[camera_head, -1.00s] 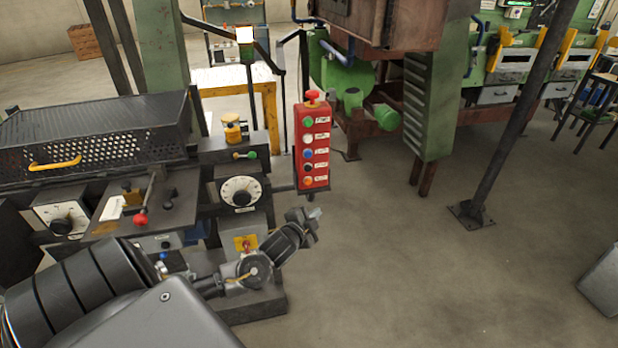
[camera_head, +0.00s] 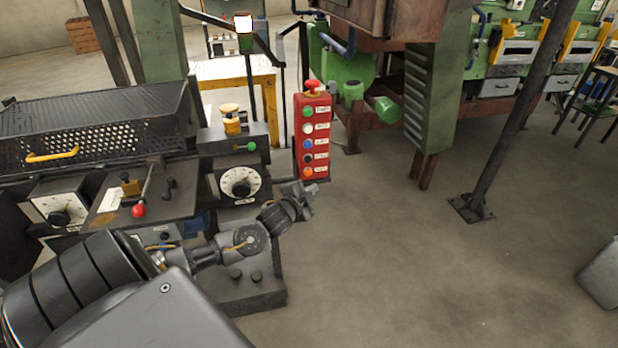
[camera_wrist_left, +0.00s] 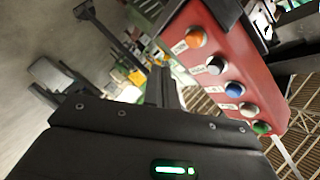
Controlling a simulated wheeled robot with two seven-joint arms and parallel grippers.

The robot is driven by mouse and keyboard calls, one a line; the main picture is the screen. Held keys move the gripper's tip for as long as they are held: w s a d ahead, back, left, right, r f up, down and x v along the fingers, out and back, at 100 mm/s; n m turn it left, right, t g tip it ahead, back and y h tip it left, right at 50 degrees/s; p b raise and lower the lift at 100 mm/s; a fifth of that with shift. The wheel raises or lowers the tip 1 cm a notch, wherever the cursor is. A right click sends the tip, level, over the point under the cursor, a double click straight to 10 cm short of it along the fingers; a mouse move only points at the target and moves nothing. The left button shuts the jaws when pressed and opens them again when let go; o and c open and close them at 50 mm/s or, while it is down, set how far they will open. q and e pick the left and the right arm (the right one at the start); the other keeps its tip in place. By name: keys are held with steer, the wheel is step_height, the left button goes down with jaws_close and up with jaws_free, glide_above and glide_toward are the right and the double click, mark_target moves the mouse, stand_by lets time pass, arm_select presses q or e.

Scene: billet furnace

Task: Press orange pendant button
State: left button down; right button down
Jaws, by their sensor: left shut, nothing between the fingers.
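The red pendant box (camera_head: 313,137) hangs upright beside the machine in the head view. It has a red knob on top and a column of coloured buttons. The orange button (camera_head: 308,172) is the lowest one. In the left wrist view the red box (camera_wrist_left: 245,65) appears tilted, with the orange button (camera_wrist_left: 196,37) at its upper left end. My left gripper (camera_head: 309,197) is shut and empty, just below the pendant in the head view. I cannot tell its exact distance from the button. My right gripper is not in view.
The machine with a perforated guard (camera_head: 95,135) and a dial (camera_head: 240,182) stands at the left, close to my left arm. A dark post (camera_head: 510,120) and a green machine column (camera_head: 428,100) stand to the right. The floor (camera_head: 400,260) in the middle is clear.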

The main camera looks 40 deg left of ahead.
mark_target(308, 172)
arm_select(q)
steer(key=w+a, duration=0.2)
steer(key=a, duration=0.1)
steer(key=shift+w+a, duration=0.1)
stand_by(0.5)
stand_by(1.0)
steer(key=shift+a, duration=0.1)
stand_by(0.6)
steer(key=shift+w+a, duration=0.25)
steer(key=shift+w, duration=0.05)
